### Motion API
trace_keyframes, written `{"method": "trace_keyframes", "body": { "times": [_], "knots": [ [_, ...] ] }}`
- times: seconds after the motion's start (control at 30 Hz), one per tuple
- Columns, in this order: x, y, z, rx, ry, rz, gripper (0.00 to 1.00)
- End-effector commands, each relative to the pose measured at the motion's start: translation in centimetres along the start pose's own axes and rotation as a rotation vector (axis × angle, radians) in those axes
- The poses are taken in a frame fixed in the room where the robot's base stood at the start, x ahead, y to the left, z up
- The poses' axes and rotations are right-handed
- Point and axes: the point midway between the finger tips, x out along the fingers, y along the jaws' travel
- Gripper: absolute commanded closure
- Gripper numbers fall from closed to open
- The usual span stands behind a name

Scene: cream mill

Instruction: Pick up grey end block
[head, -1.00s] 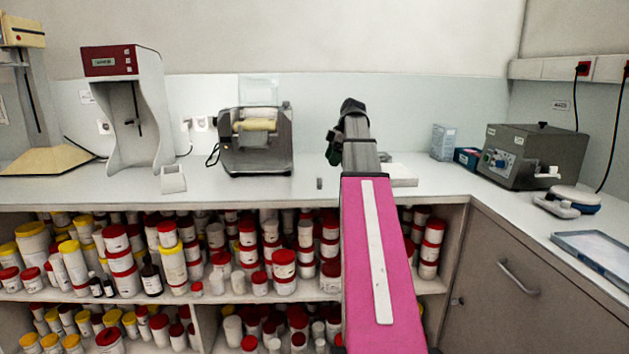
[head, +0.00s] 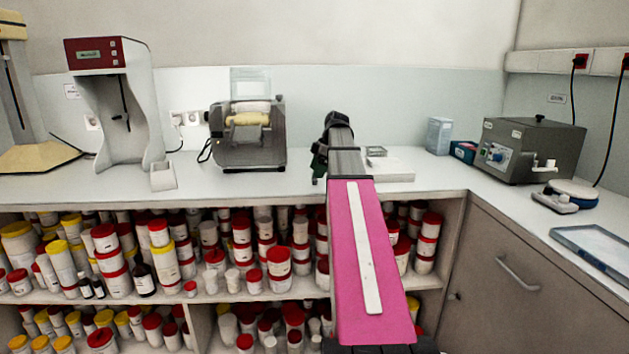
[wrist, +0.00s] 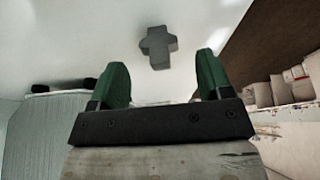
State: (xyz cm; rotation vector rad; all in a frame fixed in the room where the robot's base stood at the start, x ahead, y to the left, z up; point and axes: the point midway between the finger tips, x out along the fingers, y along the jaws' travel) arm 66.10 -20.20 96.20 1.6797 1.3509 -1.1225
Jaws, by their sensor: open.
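The grey end block (wrist: 158,46) shows in the wrist view as a small dark grey, cross-shaped piece on the white counter. It lies between and beyond my gripper's green fingertips, slightly above the middle line of the picture. My gripper (wrist: 163,66) is open and empty, with clear counter between the fingers and the block. In the head view, my gripper (head: 319,163) is low over the counter, at the end of my pink arm. The block cannot be made out there, seemingly hidden by my gripper.
The grey roller mill (head: 248,155) stands left of my gripper. A flat white slab (head: 393,171) lies close to its right. A grey control box (head: 534,150) stands farther right. Shelves of jars (head: 150,265) fill the space below the counter.

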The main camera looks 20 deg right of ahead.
Motion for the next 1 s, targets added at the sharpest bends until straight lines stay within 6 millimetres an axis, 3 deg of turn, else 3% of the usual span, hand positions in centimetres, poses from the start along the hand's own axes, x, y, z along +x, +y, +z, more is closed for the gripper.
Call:
{"method": "trace_keyframes", "body": {
  "times": [0.2, 0.43, 0.47, 0.6, 0.63, 1.0],
  "knots": [
    [2.9, -0.1, 0.1, 0.000, 0.000, -0.001, 0.28],
    [3.1, 0.0, 0.0, 0.000, 0.000, 0.000, 0.28],
    [3.1, 0.0, 0.0, 0.000, 0.000, 0.000, 0.31],
    [3.1, 0.0, 0.0, 0.000, 0.000, 0.000, 0.77],
    [3.1, 0.0, 0.1, 0.000, 0.000, 0.000, 0.81],
    [2.9, 0.0, 0.0, 0.000, 0.000, 0.000, 0.81]
  ]
}}
